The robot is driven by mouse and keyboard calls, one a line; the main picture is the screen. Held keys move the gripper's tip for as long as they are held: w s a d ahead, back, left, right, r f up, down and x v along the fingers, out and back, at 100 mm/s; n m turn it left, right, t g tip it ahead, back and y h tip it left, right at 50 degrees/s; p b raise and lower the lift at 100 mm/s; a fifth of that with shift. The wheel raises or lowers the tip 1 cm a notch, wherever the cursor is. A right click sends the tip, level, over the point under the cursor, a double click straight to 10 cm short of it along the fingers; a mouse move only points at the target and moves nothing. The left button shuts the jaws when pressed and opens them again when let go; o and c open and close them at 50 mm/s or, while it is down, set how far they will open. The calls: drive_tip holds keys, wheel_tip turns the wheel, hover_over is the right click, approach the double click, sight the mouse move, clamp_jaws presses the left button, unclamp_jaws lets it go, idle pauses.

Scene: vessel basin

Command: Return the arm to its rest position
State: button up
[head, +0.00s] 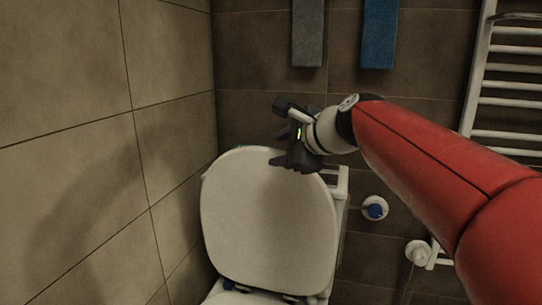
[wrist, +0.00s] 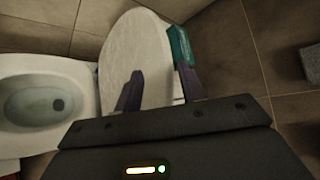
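My gripper (head: 285,160) is at the top right edge of the raised toilet lid (head: 268,220) in the head view. In the wrist view its two dark fingers (wrist: 160,72) stand apart, with nothing seen held between them. The white lid (wrist: 135,45) shows beyond and between the fingers. I cannot tell whether the gripper touches the lid. My red arm reaches in from the right.
The toilet bowl (wrist: 48,100) is open at left in the wrist view. A teal object (wrist: 180,46) lies by the lid, near the right finger.

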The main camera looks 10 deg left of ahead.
drive_tip(key=shift+v, duration=1)
drive_tip(key=s+d+f+n+g+h, duration=0.3)
drive_tip(key=s+d+f+n+h, duration=0.6)
drive_tip(key=s+d+f, duration=1.4)
wheel_tip(320, 180, down, 3)
drive_tip(key=s+n, duration=0.1)
drive_tip(key=n, duration=0.4)
drive_tip(key=shift+d, duration=0.4)
